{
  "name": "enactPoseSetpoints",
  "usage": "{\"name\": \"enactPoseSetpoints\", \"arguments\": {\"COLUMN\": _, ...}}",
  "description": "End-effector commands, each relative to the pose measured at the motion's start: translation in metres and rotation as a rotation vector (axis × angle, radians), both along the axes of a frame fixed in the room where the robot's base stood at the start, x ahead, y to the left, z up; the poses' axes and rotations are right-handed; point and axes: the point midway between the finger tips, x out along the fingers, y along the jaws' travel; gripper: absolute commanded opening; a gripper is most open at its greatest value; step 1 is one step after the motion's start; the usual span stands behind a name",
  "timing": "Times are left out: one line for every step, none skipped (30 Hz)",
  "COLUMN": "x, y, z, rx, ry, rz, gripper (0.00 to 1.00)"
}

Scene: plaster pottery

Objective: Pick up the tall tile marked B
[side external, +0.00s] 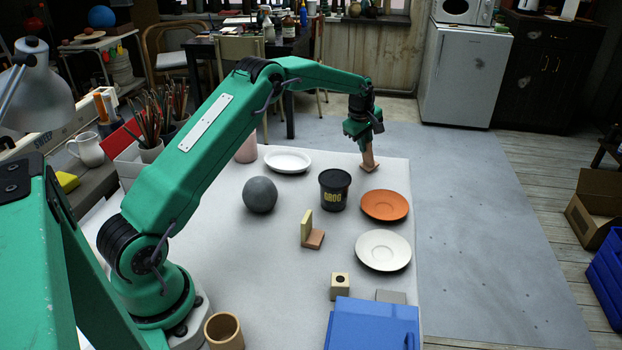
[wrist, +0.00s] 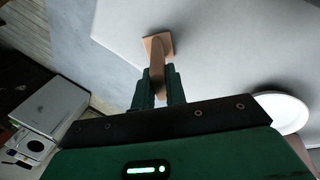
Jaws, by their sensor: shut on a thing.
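My gripper (side external: 367,144) is at the far end of the table, at the end of my outstretched arm. It is shut on a tall tan-brown tile (side external: 371,157), which stands out below the fingers. In the wrist view the tile (wrist: 157,62) sits between my two fingers (wrist: 159,74). A flat, wider foot of the same colour shows at its lower end. I cannot read a letter on the tile in either view. I cannot tell whether its foot touches the table or is just above it.
A pale upright tile on a terracotta foot (side external: 307,228) stands mid-table. Near my gripper are an orange saucer (side external: 384,205), a dark GROG tub (side external: 334,190) and a white plate (side external: 288,161). A grey ball (side external: 260,195), cream saucer (side external: 383,250) and blue box (side external: 372,325) are nearer.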

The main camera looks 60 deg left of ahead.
Motion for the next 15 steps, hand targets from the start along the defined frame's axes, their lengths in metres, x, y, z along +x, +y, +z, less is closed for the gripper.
{"name": "enactPoseSetpoints", "arguments": {"x": -0.002, "y": 0.0, "z": -0.003, "rx": -0.002, "ry": 0.009, "rz": 0.0, "gripper": 0.0}}
{"name": "enactPoseSetpoints", "arguments": {"x": -0.002, "y": 0.0, "z": -0.003, "rx": -0.002, "ry": 0.009, "rz": 0.0, "gripper": 0.0}}
{"name": "enactPoseSetpoints", "arguments": {"x": -0.002, "y": 0.0, "z": -0.003, "rx": -0.002, "ry": 0.009, "rz": 0.0, "gripper": 0.0}}
{"name": "enactPoseSetpoints", "arguments": {"x": -0.002, "y": 0.0, "z": -0.002, "rx": -0.002, "ry": 0.009, "rz": 0.0, "gripper": 0.0}}
{"name": "enactPoseSetpoints", "arguments": {"x": -0.002, "y": 0.0, "z": -0.001, "rx": -0.002, "ry": 0.009, "rz": 0.0, "gripper": 0.0}}
{"name": "enactPoseSetpoints", "arguments": {"x": -0.002, "y": 0.0, "z": 0.0, "rx": -0.002, "ry": 0.009, "rz": 0.0, "gripper": 0.0}}
{"name": "enactPoseSetpoints", "arguments": {"x": -0.002, "y": 0.0, "z": 0.002, "rx": -0.002, "ry": 0.008, "rz": 0.0, "gripper": 0.0}}
{"name": "enactPoseSetpoints", "arguments": {"x": -0.001, "y": 0.0, "z": 0.004, "rx": -0.002, "ry": 0.007, "rz": 0.0, "gripper": 0.0}}
{"name": "enactPoseSetpoints", "arguments": {"x": -0.001, "y": 0.0, "z": 0.007, "rx": -0.001, "ry": 0.006, "rz": 0.0, "gripper": 0.0}}
{"name": "enactPoseSetpoints", "arguments": {"x": -0.001, "y": 0.0, "z": 0.01, "rx": -0.001, "ry": 0.004, "rz": 0.0, "gripper": 0.0}}
{"name": "enactPoseSetpoints", "arguments": {"x": -0.001, "y": 0.0, "z": 0.013, "rx": -0.001, "ry": 0.003, "rz": 0.0, "gripper": 0.0}}
{"name": "enactPoseSetpoints", "arguments": {"x": 0.0, "y": 0.0, "z": 0.018, "rx": 0.0, "ry": 0.002, "rz": 0.0, "gripper": 0.0}}
{"name": "enactPoseSetpoints", "arguments": {"x": 0.0, "y": 0.0, "z": 0.021, "rx": 0.0, "ry": 0.002, "rz": 0.0, "gripper": 0.0}}
{"name": "enactPoseSetpoints", "arguments": {"x": 0.0, "y": 0.0, "z": 0.024, "rx": -0.001, "ry": 0.003, "rz": 0.0, "gripper": 0.0}}
{"name": "enactPoseSetpoints", "arguments": {"x": 0.0, "y": 0.0, "z": 0.028, "rx": 0.0, "ry": 0.002, "rz": 0.0, "gripper": 0.0}}
